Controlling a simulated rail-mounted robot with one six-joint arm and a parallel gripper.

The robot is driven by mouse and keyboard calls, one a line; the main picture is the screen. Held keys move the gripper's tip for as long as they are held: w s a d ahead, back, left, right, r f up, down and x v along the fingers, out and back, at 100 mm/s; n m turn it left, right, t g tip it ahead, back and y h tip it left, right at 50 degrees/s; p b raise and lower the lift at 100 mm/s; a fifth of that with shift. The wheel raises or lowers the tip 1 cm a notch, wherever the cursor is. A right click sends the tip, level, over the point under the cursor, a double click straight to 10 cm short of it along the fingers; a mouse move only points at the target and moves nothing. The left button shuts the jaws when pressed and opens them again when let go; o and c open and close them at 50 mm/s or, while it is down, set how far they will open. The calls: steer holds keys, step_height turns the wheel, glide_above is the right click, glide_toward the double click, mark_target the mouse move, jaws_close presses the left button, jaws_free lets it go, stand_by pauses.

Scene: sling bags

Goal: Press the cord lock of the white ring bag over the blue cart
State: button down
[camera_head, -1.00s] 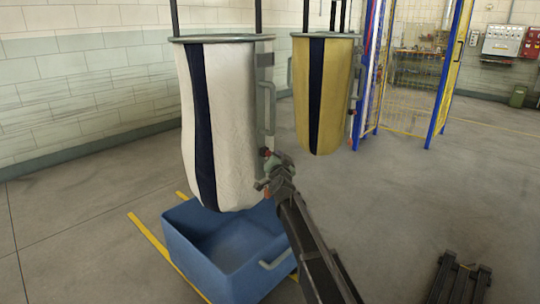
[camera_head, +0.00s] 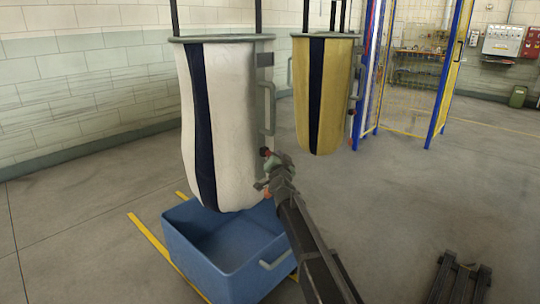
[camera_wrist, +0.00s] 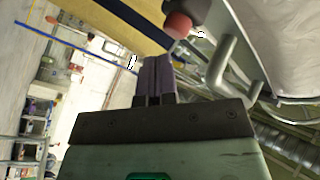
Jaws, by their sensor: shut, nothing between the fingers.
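The white ring bag (camera_head: 230,120), with a dark vertical stripe, hangs from a metal ring (camera_head: 220,39) above the blue cart (camera_head: 215,265). My gripper (camera_head: 266,174) is at the lower right side of the bag, above the cart's edge. In the wrist view my gripper (camera_wrist: 155,64) has its purple fingers together with nothing between them. The cord lock, a dark body with a red button (camera_wrist: 179,25), is just beyond and right of the fingertips. A gap shows between them. The white bag also fills the wrist view's upper right (camera_wrist: 285,45).
A yellow ring bag (camera_head: 342,110) with a dark stripe hangs behind to the right. Grey pipework (camera_wrist: 222,62) runs beside the white bag. A blue-framed mesh enclosure (camera_head: 410,85) stands farther back. The floor left of the cart is open.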

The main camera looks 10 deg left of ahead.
stand_by(0.5)
steer(key=shift+w+a, duration=0.2)
steer(key=shift+a, duration=0.15)
steer(key=shift+w+a, duration=0.35)
steer(key=shift+a, duration=0.15)
stand_by(0.7)
steer(key=shift+d, duration=0.1)
steer(key=shift+s+d, duration=0.55)
steer(key=shift+d, duration=0.15)
steer(key=s+d, duration=0.2)
steer(key=d, duration=0.2)
steer(key=shift+s+d, duration=0.1)
steer(key=shift+s, duration=0.3)
